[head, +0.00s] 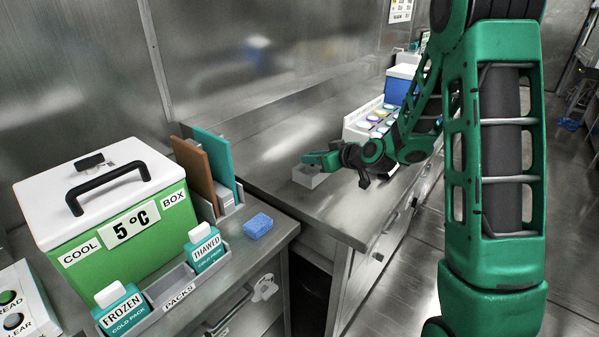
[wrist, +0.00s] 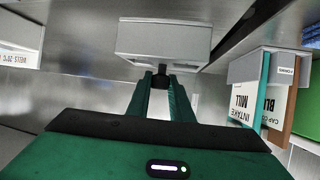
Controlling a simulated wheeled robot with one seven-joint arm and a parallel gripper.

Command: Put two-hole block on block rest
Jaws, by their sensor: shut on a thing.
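My gripper (wrist: 161,82) is shut, with a small dark piece between its fingertips. I take this piece for the two-hole block (wrist: 160,78); its holes cannot be made out. A light grey box-like piece, which looks like the block rest (head: 308,177), stands on the steel bench near its front left end. It also shows just past the fingertips in the wrist view (wrist: 163,40). In the head view my gripper (head: 312,160) is right at the top of the rest and hides part of it. I cannot tell whether the held piece touches the rest.
A rack of coloured tubs (head: 372,122) and a blue-and-white box (head: 399,85) stand farther back on the bench. On the nearer counter are a green cool box (head: 120,230), upright boards (head: 213,160), cold packs (head: 204,249) and a blue sponge (head: 258,226). A gap separates the counters.

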